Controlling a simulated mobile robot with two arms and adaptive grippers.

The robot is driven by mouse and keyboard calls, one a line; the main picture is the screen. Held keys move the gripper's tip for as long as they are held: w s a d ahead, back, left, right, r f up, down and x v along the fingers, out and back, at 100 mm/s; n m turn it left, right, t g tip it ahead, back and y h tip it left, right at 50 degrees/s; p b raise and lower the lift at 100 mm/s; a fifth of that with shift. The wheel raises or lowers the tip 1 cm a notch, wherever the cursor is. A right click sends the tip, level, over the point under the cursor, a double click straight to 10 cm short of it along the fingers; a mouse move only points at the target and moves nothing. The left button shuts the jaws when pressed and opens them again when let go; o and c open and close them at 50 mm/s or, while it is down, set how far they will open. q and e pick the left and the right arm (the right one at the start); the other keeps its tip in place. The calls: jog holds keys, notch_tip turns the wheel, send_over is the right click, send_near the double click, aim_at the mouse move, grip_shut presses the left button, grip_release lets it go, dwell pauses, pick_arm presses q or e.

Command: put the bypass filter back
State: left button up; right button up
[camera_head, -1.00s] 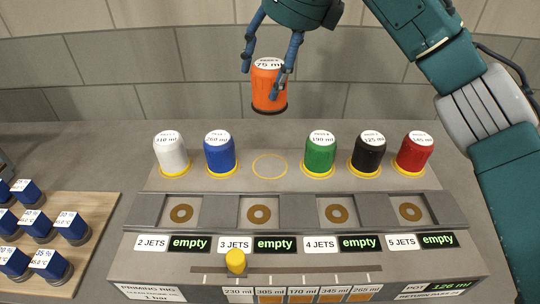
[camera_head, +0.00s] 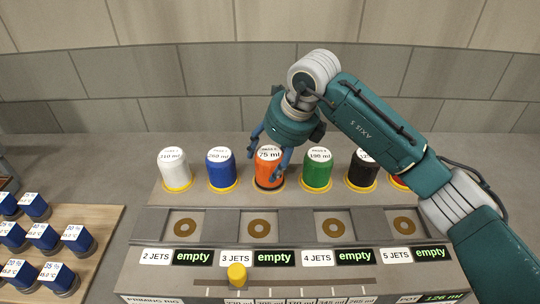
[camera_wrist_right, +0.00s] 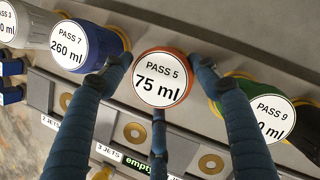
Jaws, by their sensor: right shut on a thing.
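The orange filter (camera_head: 268,168), labelled 75 ml on its white top, is upright in the row between the blue and green filters. In the right wrist view the orange filter (camera_wrist_right: 161,78) reads PASS 5, 75 ml. My right gripper (camera_head: 269,165) is shut on it from above, its fingers around the sides. The orange filter's base is at the spot of the yellow ring; the fingers and its body hide most of the ring, so I cannot tell whether it rests fully. My left gripper is not in view.
White (camera_head: 174,169), blue (camera_head: 221,169), green (camera_head: 317,171) and black (camera_head: 361,171) filters stand in the row; my arm partly hides a red one (camera_head: 398,182). In front are the jet bays (camera_head: 259,229), reading empty, and a yellow slider knob (camera_head: 237,275). Blue blocks (camera_head: 75,238) sit at left.

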jog(key=shift+f, duration=0.1)
jog(key=shift+f, duration=0.1)
jog(key=o, duration=1.7)
jog(key=shift+r, duration=0.35)
jog(key=b+v, duration=0.3)
jog(key=v, duration=0.8)
jog(key=shift+s+d+r, duration=0.15)
jog(key=shift+s+r, duration=0.05)
jog(key=shift+s, duration=0.05)
